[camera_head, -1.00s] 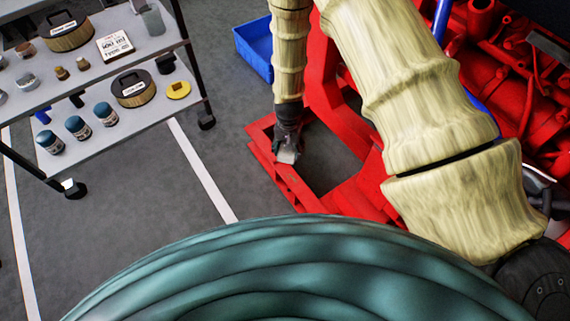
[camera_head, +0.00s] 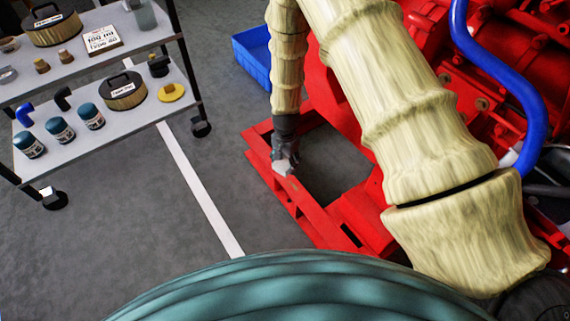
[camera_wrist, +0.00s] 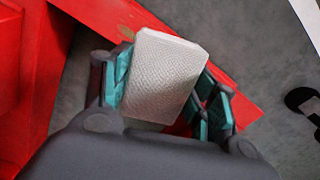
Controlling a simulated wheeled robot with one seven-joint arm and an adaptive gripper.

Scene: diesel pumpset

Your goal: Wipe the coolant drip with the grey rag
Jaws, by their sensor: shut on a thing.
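My gripper (camera_wrist: 165,90) is shut on a pale grey, woven-looking rag (camera_wrist: 160,75), held as a block between its teal finger pads in the wrist view. In the head view my gripper (camera_head: 284,158) points down at the near-left rail of the red base frame (camera_head: 312,218), with the rag (camera_head: 281,168) at its tip. I cannot tell whether the rag touches the rail. A small yellow-brown mark (camera_wrist: 125,31) shows on the red rail just beyond the rag in the wrist view. I cannot tell whether this is the coolant drip.
The red engine (camera_head: 490,85) with a blue hose (camera_head: 535,105) stands at the right. A blue bin (camera_head: 254,55) is behind the frame. A grey shelf cart (camera_head: 110,135) with bottles and tins stands at the left. Floor between cart and frame is clear.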

